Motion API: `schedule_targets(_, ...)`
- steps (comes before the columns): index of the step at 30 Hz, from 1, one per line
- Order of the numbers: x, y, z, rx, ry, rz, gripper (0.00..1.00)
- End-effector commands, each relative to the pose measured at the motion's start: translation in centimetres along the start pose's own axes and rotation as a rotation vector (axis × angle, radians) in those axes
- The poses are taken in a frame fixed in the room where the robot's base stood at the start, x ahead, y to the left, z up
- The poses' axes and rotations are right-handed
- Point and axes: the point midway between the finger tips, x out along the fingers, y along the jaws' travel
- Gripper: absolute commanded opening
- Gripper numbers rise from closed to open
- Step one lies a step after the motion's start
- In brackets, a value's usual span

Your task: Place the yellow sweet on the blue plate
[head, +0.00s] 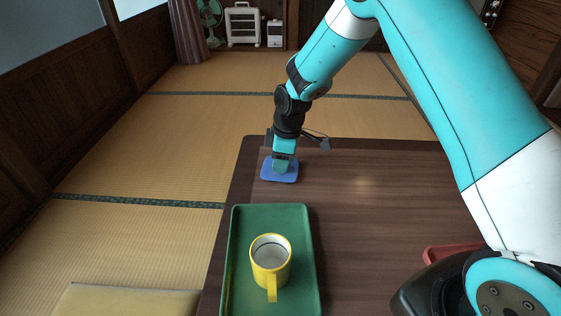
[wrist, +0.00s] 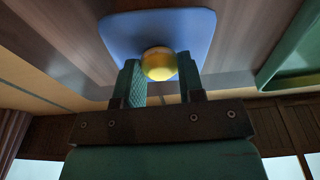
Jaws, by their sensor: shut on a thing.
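The blue plate (head: 270,172) is a small rounded square on the far left part of the table; it also shows in the wrist view (wrist: 190,30). My gripper (head: 281,168) is over the plate and hides much of it in the head view. In the wrist view the yellow sweet (wrist: 158,64) sits between the two fingertips of my gripper (wrist: 160,78), which is shut on it. The sweet appears right at the plate's surface; I cannot tell whether it touches. The sweet is hidden in the head view.
A green tray (head: 313,290) lies nearer on the table with a yellow mug (head: 270,265) standing in it. A red tray edge (head: 445,252) shows at the right, partly behind my arm. The wooden table (head: 375,190) is bare between them. A cushion (head: 125,301) lies at lower left.

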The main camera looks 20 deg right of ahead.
Motion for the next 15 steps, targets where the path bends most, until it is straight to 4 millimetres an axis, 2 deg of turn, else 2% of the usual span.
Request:
schedule_targets(3,0.20,-0.01,0.04,0.000,0.000,-0.001,0.13)
schedule_targets(4,0.24,-0.01,0.04,0.000,0.000,-0.001,0.38)
schedule_targets(7,0.19,-0.01,0.04,0.000,0.000,0.000,0.61)
schedule_targets(15,0.14,-0.01,0.03,0.000,0.000,0.000,0.61)
